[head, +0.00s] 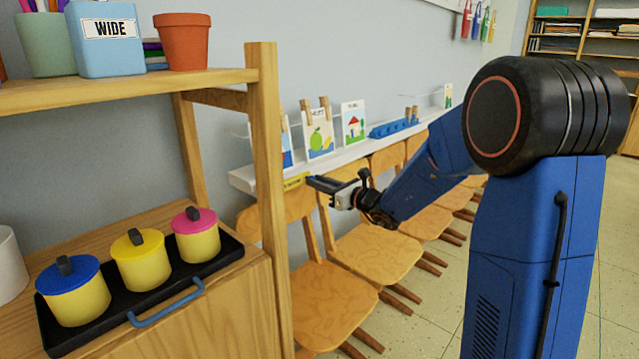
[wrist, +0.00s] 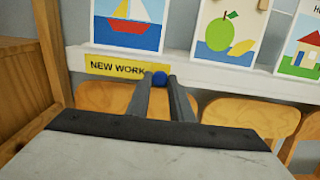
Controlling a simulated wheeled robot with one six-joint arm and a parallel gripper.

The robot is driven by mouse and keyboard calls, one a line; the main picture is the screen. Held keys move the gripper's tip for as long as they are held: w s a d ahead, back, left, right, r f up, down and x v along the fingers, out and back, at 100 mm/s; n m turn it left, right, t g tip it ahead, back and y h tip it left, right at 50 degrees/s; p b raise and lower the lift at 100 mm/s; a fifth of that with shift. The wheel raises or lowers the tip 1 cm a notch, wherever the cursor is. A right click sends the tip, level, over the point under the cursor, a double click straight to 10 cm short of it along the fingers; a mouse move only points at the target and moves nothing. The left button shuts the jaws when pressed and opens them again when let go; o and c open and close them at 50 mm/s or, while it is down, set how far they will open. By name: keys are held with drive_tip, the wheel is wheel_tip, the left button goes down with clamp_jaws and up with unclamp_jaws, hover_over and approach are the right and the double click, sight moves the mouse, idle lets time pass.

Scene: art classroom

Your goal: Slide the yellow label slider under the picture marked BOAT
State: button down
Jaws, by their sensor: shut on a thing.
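The yellow label slider (wrist: 113,66), lettered NEW WORK, is on the front of the white ledge in the wrist view. It also shows in the head view (head: 293,182). A blue knob (wrist: 159,78) is at its right end. My gripper (wrist: 159,80) is shut on this knob; it shows in the head view too (head: 312,181). The sailboat picture (wrist: 130,22) stands directly above the slider, its top cut off. The slider sits below it, reaching slightly past its left edge. In the head view the shelf post hides most of the boat picture (head: 287,158).
The pear picture (wrist: 228,28) and house picture (wrist: 303,45) stand to the right on the ledge (head: 330,160). Wooden chairs (head: 375,250) line the wall below. A wooden shelf post (head: 265,200) stands left of my gripper. A black tray (head: 235,247) holds lidded pots.

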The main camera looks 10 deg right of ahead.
drive_tip(key=c, duration=1.6)
unclamp_jaws()
drive_tip(key=v, duration=1.7)
drive_tip(key=shift+s+d, duration=0.1)
drive_tip(key=shift+s, duration=0.1)
